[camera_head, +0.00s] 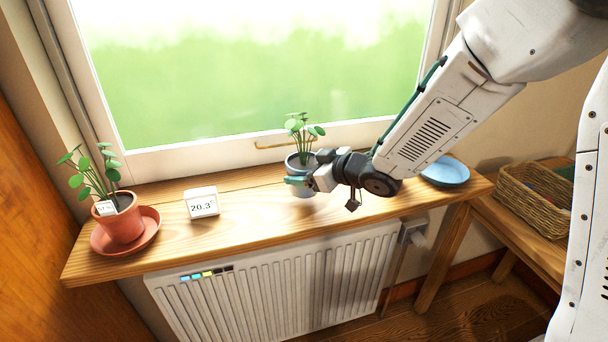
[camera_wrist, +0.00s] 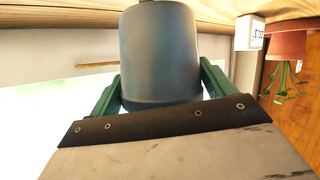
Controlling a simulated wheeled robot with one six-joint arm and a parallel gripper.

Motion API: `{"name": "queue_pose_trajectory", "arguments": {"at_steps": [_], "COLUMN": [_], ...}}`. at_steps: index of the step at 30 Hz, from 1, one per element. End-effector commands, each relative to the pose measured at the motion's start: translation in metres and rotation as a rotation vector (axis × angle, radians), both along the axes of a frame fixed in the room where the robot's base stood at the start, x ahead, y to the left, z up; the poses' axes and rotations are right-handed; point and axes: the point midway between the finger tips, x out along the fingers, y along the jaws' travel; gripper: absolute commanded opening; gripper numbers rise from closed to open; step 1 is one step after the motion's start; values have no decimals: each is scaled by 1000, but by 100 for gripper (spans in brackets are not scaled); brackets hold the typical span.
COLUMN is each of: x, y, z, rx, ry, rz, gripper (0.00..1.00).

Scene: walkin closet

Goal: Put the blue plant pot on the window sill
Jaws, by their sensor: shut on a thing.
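The blue-grey plant pot (camera_head: 303,188) with a round-leaved green plant stands upright over the middle of the wooden window sill (camera_head: 250,220), near the window. My gripper (camera_head: 300,181) is shut on the pot, coming from the right. In the wrist view, which is upside down, the pot (camera_wrist: 160,55) sits between the two green fingers (camera_wrist: 160,85); its plant is hidden there. I cannot tell whether the pot's base touches the sill. A blue saucer (camera_head: 445,171) lies empty on the sill's right end, partly behind my arm.
A terracotta pot (camera_head: 121,224) with a plant and tag stands on a saucer at the sill's left end. A white thermometer display (camera_head: 202,202) sits between the pots. A radiator (camera_head: 275,280) is below. A wicker basket (camera_head: 530,198) is on a bench at right.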

Motion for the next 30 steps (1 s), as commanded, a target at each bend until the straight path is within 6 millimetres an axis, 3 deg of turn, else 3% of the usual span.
{"name": "queue_pose_trajectory", "arguments": {"at_steps": [4, 15, 16, 18, 27, 30], "x": [0, 1, 1, 1, 0, -7], "y": [-4, -6, -6, -6, -8, -18], "z": [-23, -27, -28, -27, -23, -19], "rx": [0, 1, -1, -1, -1, -1], "ry": [2, 1, 2, 2, 0, 0], "rz": [-4, -7, -7, -8, -10, -12], "gripper": [42, 42, 85, 100, 100, 100]}}
